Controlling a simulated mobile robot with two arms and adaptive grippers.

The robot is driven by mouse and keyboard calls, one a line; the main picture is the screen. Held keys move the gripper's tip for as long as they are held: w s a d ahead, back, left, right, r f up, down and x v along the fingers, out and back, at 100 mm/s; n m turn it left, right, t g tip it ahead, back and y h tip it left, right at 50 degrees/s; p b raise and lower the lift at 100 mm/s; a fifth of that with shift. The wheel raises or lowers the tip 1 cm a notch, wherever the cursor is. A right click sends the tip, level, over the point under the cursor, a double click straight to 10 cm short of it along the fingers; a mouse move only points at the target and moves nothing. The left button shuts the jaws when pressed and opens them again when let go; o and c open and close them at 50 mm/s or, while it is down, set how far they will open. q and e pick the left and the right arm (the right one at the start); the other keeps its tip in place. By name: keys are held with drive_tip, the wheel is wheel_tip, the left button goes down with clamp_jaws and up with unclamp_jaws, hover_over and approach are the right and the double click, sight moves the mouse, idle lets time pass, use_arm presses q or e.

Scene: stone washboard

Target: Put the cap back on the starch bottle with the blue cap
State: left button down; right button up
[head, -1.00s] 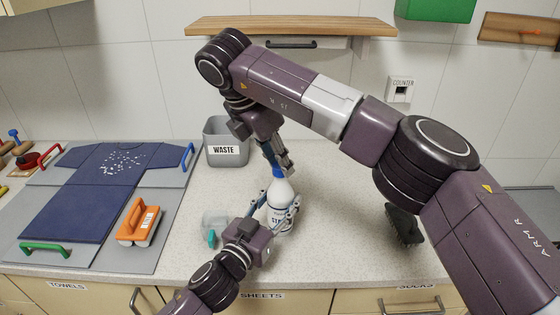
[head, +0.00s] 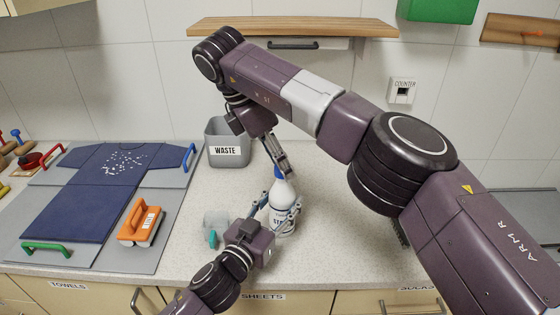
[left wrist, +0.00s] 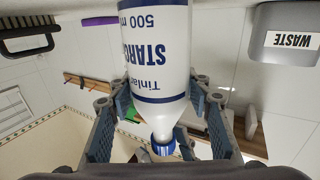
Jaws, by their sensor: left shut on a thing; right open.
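The white starch bottle (head: 281,213) stands upright on the counter. My left gripper (head: 278,208) is shut on its body. In the left wrist view the bottle (left wrist: 155,50) appears upside down between the fingers, with its label showing. The blue cap (left wrist: 163,146) sits at the end of the bottle neck there; whether it is fully tight I cannot tell. In the head view the cap (head: 278,172) shows at the bottle's top. My right gripper (head: 281,162) is open, pointing down just above and beside the cap; whether it touches the cap is unclear.
A clear container (head: 214,220) with a teal part stands left of the bottle. The grey waste bin (head: 226,150) is behind it.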

drive_tip(key=shift+r, duration=0.1)
drive_tip(key=shift+r, duration=2.15)
drive_tip(key=shift+c, duration=0.4)
